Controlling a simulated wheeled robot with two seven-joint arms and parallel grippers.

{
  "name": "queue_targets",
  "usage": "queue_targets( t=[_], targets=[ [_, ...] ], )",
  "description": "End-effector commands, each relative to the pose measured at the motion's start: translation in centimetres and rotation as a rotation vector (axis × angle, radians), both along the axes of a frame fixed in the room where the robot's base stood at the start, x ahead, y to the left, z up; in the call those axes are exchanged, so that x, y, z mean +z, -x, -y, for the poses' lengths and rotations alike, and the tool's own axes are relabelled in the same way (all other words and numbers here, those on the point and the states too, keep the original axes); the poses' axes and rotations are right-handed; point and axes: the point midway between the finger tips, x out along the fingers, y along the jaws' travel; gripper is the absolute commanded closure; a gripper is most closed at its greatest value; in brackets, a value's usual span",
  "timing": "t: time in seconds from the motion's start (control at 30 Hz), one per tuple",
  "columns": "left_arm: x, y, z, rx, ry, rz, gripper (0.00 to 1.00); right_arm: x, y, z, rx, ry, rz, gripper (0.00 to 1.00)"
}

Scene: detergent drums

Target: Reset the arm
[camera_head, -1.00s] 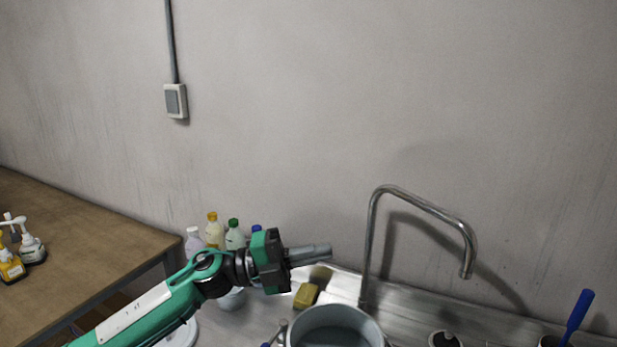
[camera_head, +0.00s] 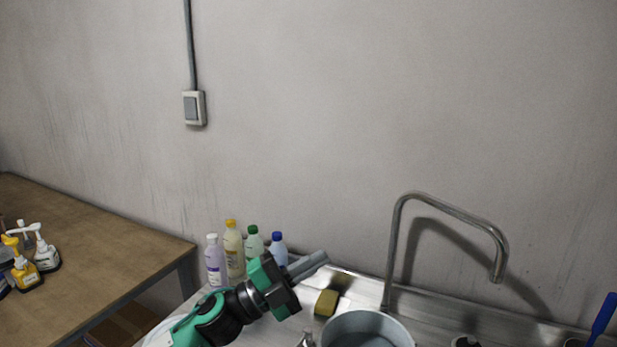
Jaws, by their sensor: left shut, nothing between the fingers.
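My left arm comes in from the bottom left, green and black. Its left gripper (camera_head: 308,265) is shut and empty, with grey fingers together and pointing up and to the right. It is in the air above the steel counter, in front of the bottles and left of the faucet. My right gripper is not in view.
Several bottles, one with a blue cap (camera_head: 278,247), stand by the wall behind the arm. A yellow sponge (camera_head: 326,302) and a grey pot (camera_head: 366,322) are near the gripper. A tall faucet (camera_head: 397,245) rises to the right. A wooden table (camera_head: 110,245) with pump bottles is at left.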

Motion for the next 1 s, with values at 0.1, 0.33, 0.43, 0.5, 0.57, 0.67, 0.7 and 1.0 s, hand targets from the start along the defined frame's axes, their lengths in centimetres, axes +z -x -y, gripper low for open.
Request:
queue_targets(
  t=[0.1,0.33,0.43,0.5,0.57,0.67,0.7,1.0],
  targets=[
    [-1.2,-0.2,-0.9,0.086,0.085,-0.105,1.0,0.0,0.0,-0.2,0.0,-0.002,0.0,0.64],
    [-6.0,-0.7,-5.0,0.343,0.258,-0.422,1.0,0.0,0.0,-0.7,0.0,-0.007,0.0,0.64],
    [-9.1,-0.4,-7.3,0.46,0.309,-0.577,1.0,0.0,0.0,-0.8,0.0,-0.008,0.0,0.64],
    [-11.6,0.2,-9.0,0.541,0.336,-0.691,1.0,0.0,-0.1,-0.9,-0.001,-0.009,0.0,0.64],
    [-13.9,1.0,-10.4,0.612,0.352,-0.79,1.0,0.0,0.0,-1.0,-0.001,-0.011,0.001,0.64],
    [-17.9,2.9,-12.8,0.725,0.367,-0.96,1.0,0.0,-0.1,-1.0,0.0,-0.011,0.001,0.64],
    [-19.5,3.9,-13.8,0.769,0.368,-1.029,1.0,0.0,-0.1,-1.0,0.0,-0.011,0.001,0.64],
    [-30.7,15.2,-19.8,1.07,0.301,-1.557,1.0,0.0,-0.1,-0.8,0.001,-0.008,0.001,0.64]
  ],
)
